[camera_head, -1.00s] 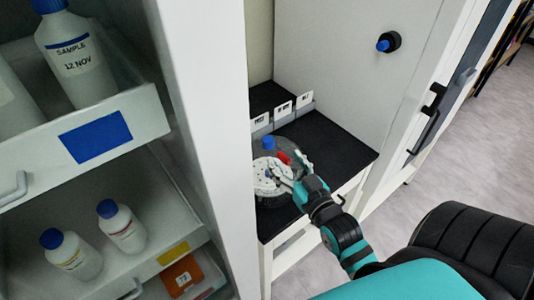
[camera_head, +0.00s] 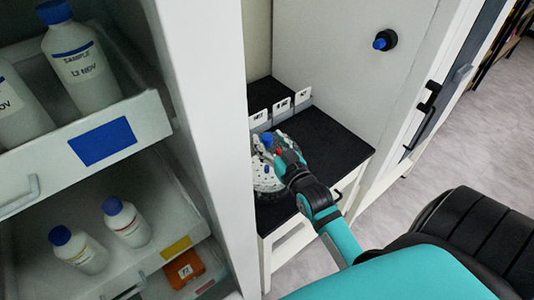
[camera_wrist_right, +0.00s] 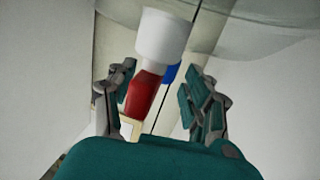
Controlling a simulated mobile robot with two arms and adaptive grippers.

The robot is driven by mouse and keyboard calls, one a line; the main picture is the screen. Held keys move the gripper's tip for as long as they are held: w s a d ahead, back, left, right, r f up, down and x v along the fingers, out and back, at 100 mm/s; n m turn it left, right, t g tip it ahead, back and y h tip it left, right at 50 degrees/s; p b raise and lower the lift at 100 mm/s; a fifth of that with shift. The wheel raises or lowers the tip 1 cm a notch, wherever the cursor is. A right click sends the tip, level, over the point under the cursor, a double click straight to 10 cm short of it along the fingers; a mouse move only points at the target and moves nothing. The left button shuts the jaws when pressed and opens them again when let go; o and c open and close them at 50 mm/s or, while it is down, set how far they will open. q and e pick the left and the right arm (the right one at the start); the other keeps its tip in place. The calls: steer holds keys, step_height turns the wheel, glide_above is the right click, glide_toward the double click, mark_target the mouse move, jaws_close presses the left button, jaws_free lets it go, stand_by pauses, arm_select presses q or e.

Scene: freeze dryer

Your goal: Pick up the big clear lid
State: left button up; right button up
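The big clear lid shows as a see-through round edge (camera_wrist_right: 245,38) at the top of the right wrist view. In the head view it is hard to make out around the pale round apparatus (camera_head: 265,180) on the black table, partly behind my right gripper (camera_head: 284,152). A blue knob (camera_head: 267,138) and a small red part (camera_head: 279,152) show there. In the wrist view my right gripper (camera_wrist_right: 158,88) has its fingers apart. A red part (camera_wrist_right: 143,90) with a white cap (camera_wrist_right: 163,36) appears between them, with a gap on the right; contact is unclear. My left gripper is not in view.
The black table (camera_head: 337,148) is bare to the right of the apparatus. White cards (camera_head: 281,107) stand behind it. A white cabinet post (camera_head: 200,120) stands close on the left, beside shelves with sample bottles (camera_head: 85,68). A white door (camera_head: 345,60) stands behind.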

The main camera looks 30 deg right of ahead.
jaws_close()
steer(key=shift+r, duration=0.1)
